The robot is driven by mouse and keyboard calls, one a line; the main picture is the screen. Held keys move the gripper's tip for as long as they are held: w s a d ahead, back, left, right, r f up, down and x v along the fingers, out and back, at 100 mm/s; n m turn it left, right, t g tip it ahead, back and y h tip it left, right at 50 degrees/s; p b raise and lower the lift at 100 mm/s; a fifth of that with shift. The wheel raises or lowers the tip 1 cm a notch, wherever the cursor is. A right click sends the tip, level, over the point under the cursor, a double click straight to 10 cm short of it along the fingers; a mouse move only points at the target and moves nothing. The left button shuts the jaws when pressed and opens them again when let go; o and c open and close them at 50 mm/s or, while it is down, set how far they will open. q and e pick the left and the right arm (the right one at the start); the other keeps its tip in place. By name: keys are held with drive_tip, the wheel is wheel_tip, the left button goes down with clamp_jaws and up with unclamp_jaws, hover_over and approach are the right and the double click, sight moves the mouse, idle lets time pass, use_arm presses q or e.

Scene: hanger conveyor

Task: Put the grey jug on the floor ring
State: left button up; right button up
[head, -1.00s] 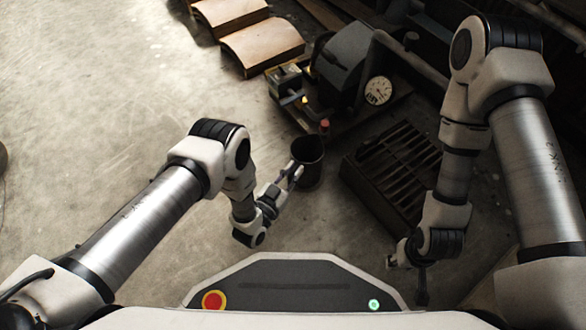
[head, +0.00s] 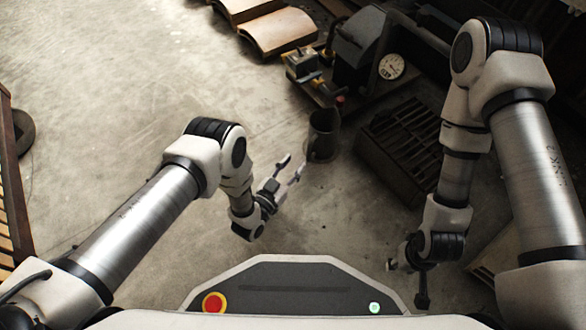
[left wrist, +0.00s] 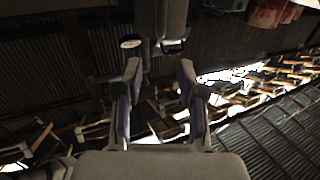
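The dark grey jug (head: 322,135) stands upright on the concrete floor in the middle of the head view, beside the machine. My left gripper (head: 293,164) is open and empty, to the lower left of the jug and apart from it. In the left wrist view its two fingers (left wrist: 160,70) are spread with nothing held between them. My right gripper (head: 406,277) hangs at the lower right, away from the jug; its finger opening is unclear. I cannot make out the floor ring for certain; a dark round thing (head: 22,130) is partly hidden at the left edge.
A machine with a dial gauge (head: 391,67) stands behind the jug. A dark slatted crate (head: 405,145) is right of the jug. Curved wooden pieces (head: 275,32) lie at the top. A wooden slatted edge (head: 12,190) is at far left. Floor at left is clear.

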use_arm(q)
drive_tip(key=shift+s+a, duration=0.25)
drive_tip(key=shift+s, duration=0.05)
use_arm(e)
drive_tip(key=shift+s+a+f, duration=0.1)
drive_tip(key=shift+s+a, duration=0.05)
drive_tip(key=shift+s, duration=0.25)
